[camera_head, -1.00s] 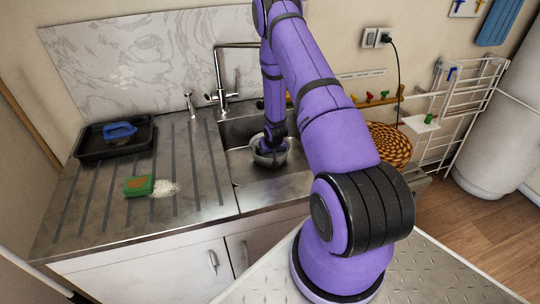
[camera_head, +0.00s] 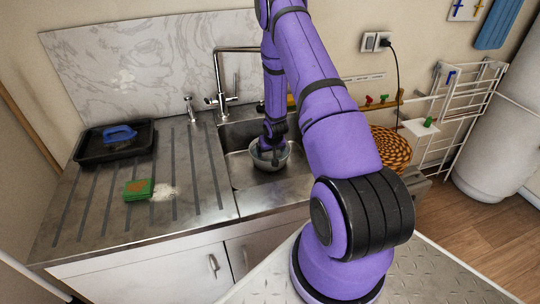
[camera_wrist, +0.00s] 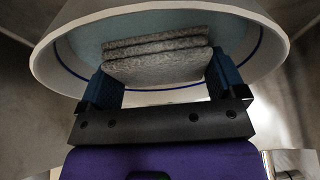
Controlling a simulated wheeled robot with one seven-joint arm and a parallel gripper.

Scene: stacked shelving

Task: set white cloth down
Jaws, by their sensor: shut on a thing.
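The cloth (camera_wrist: 158,62) shows in the wrist view as a folded, grey-white speckled piece between the two blue fingertips of my gripper (camera_wrist: 160,80). My gripper is shut on it. The cloth is inside a white bowl (camera_wrist: 262,22) with a blue line near its rim. In the head view the bowl (camera_head: 284,159) stands in the sink, and my gripper (camera_head: 270,152) points down into it. The cloth is hidden there by my arm and the bowl. I cannot tell whether the cloth touches the bowl's bottom.
The metal sink (camera_head: 243,174) surrounds the bowl, with a tall faucet (camera_head: 219,85) behind it. On the drainboard to the left lie a green sponge (camera_head: 138,189) beside white grains (camera_head: 165,191) and a black tray (camera_head: 92,151) with a blue-handled brush (camera_head: 120,132). The drainboard's middle is clear.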

